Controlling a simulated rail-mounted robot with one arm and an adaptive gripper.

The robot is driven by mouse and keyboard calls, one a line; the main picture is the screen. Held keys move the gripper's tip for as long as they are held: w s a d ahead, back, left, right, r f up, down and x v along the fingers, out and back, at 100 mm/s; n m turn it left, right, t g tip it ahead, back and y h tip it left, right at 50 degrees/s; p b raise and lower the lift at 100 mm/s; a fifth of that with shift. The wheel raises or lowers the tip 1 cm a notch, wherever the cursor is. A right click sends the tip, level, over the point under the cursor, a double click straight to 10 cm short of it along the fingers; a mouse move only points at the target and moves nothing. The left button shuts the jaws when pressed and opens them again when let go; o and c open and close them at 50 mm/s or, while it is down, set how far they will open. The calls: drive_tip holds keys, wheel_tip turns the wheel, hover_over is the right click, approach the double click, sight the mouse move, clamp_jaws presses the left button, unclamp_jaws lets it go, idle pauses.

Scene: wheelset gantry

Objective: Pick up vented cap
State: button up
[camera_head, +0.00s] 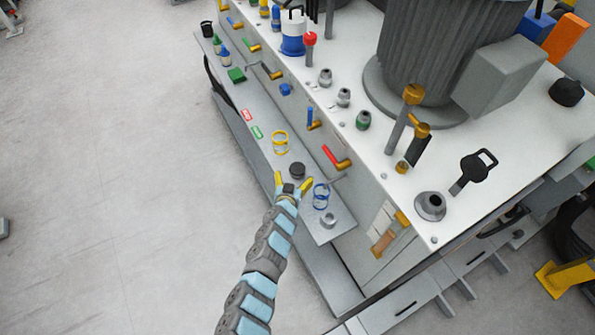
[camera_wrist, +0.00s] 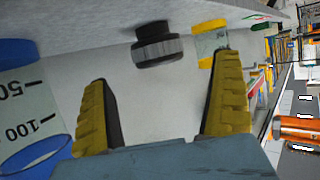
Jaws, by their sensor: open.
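A dark, round, ribbed cap (camera_head: 297,170) stands on the narrow grey shelf along the machine's side; I take it for the vented cap, though I cannot make out vents. In the wrist view this cap (camera_wrist: 157,45) shows sideways, ahead of the fingers and between their lines. My gripper (camera_head: 292,181) has its yellow fingers spread just on the near side of the cap. In the wrist view my gripper (camera_wrist: 165,68) is open, with nothing between the fingers. The cap seems apart from both fingers.
A clear graduated cup with blue rims (camera_head: 320,195) stands close right of my gripper. A yellow-rimmed clear cup (camera_head: 280,142) stands beyond the cap. A metal ring (camera_head: 328,220) lies near the shelf's end. A red-handled lever (camera_head: 335,157) sticks out behind. Open floor lies left.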

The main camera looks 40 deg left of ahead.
sight(296, 174)
drive_tip(key=shift+w+a+f, duration=0.1)
drive_tip(key=shift+w+f, duration=0.1)
drive_tip(key=shift+w, duration=0.05)
drive_tip(key=shift+w, duration=0.1)
drive_tip(key=shift+w+a+f, duration=0.15)
drive_tip(key=shift+f, duration=0.05)
drive_tip(key=shift+w+a+f+b, duration=0.15)
drive_tip(key=shift+w+a+b, duration=0.05)
drive_tip(key=shift+w+b, duration=0.35)
drive_tip(key=shift+b+x, duration=0.55)
drive_tip(key=shift+x, duration=0.9)
drive_tip(key=shift+w+a, duration=0.1)
drive_tip(key=shift+w, duration=0.15)
drive_tip(key=shift+s+f, duration=0.1)
drive_tip(key=c, duration=1.3)
